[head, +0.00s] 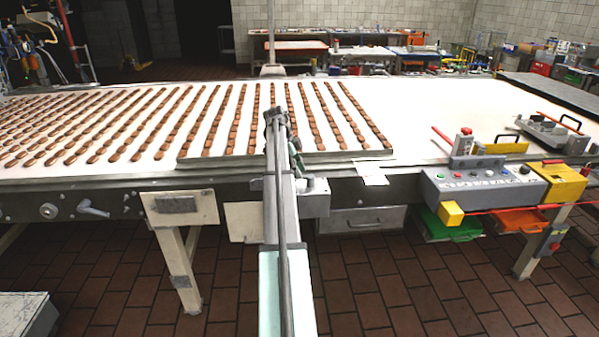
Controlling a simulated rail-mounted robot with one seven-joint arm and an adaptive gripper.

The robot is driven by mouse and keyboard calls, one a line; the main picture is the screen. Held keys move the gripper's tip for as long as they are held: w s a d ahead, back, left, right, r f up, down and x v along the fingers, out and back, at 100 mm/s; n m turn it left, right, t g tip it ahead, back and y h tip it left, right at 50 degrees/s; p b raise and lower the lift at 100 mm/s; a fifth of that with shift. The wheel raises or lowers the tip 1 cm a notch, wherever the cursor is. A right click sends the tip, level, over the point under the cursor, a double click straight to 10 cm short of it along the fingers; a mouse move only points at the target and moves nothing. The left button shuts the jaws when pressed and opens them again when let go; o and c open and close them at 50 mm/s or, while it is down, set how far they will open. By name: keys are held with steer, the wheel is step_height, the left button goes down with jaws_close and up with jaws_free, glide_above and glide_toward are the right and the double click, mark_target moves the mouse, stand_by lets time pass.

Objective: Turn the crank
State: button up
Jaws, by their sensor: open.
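A small grey crank (93,208) with a short angled handle sits on the front side of the long conveyor table, at the left. My arm reaches up the middle of the view, over the table's front edge. My gripper (276,113) is the small dark end of the arm, open, with nothing seen in it. It appears over the rows of biscuits, well to the right of the crank and apart from it. Its fingers are small and seen from behind, so their detail is hard to tell.
The conveyor table (440,105) carries many rows of brown biscuits (130,125). A round knob (48,211) is left of the crank. A control box (482,187) with buttons and a yellow end is at the right. Table legs (182,270) stand on brown floor tiles. The floor in front is mostly clear.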

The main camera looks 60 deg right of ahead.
steer(key=v, duration=1.1)
steer(key=shift+r, duration=0.2)
